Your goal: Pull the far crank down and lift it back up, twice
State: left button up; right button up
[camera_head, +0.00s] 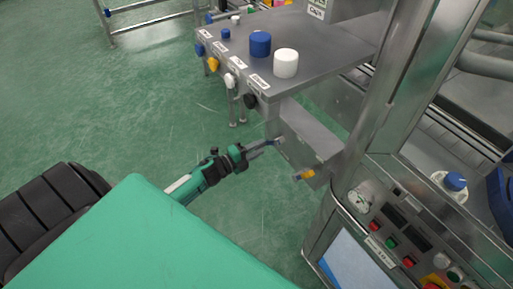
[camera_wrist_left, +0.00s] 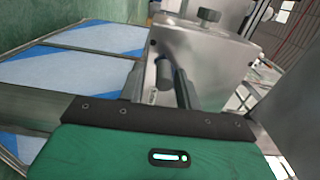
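My left gripper (camera_head: 264,145) reaches in from the left, its fingertips at the side of a grey metal box under the table. A small blue part (camera_head: 279,141) shows right at the fingertips and seems to be the far crank; its shape is mostly hidden. In the left wrist view, a dark rounded bar (camera_wrist_left: 165,76) stands before the metal box. Whether the fingers grip anything is unclear. My right gripper is out of view.
A metal table (camera_head: 290,50) with blue and white knobs stands above the box. A steel post (camera_head: 385,100) and a control panel (camera_head: 405,230) with a gauge, buttons and a screen stand to the right. The green floor left of the box is open.

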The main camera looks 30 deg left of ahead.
pick_arm(q)
jog(key=shift+r, duration=0.1)
